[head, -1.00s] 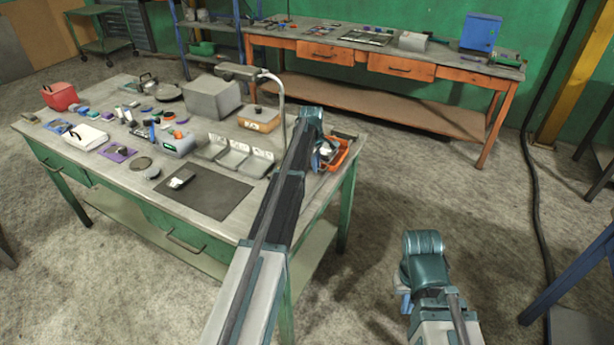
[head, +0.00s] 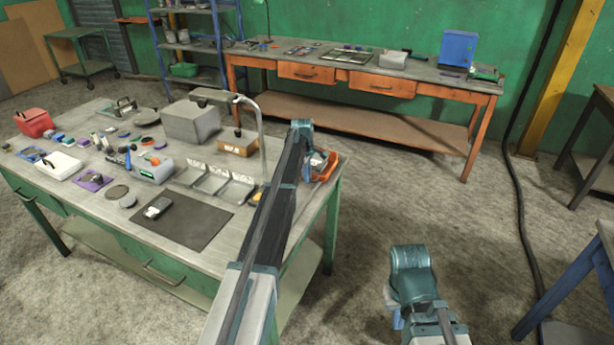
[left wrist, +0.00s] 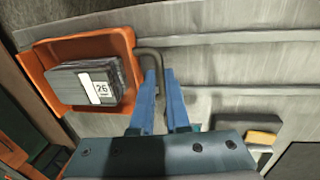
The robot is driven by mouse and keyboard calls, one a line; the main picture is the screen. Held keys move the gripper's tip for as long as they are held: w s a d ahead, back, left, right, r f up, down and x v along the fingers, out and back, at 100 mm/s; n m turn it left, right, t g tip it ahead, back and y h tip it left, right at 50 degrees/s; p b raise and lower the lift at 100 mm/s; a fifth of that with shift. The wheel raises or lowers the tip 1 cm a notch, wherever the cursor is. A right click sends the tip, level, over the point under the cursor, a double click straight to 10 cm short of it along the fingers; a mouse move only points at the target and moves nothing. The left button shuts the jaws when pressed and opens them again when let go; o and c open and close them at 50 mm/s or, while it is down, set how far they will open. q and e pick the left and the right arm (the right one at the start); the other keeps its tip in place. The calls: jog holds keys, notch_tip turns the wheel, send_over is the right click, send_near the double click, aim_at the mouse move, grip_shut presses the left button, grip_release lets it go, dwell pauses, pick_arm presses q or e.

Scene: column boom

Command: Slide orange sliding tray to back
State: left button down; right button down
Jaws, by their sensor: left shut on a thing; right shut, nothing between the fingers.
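The orange sliding tray (head: 326,170) is at the right end of the green-legged workbench, partly hidden by my left arm in the head view. In the left wrist view the orange tray (left wrist: 83,42) holds a grey box (left wrist: 92,82) labelled 26. A dark bent handle (left wrist: 152,55) comes from the tray's right side. My left gripper (left wrist: 165,90) has its blue fingers shut on this handle. My right gripper (head: 397,317) is shut and empty, low in the head view, away from the bench over the floor; its fingers are mostly hidden.
The workbench top (head: 75,190) carries grey open bins (head: 215,183), a desk lamp (head: 262,130), a grey block (head: 190,122), a dark mat (head: 180,220) and several small parts. An orange bench (head: 350,128) stands behind. The floor between the benches is clear.

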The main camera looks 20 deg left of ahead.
pick_arm(q)
jog(key=c, duration=1.2)
grip_release()
jog(key=shift+w, duration=0.3)
jog(key=shift+r, duration=0.15)
jog(key=r+p, duration=0.4)
jog(key=s+r+p, duration=0.1)
jog(key=r+p, duration=0.4)
jog(key=s+r+p, duration=0.1)
jog(key=r+p, duration=0.3)
jog(key=shift+s+a+r+p, duration=0.1)
jog(key=shift+s+r+p, duration=0.15)
jog(key=shift+p, duration=0.1)
jog(key=shift+f, duration=0.1)
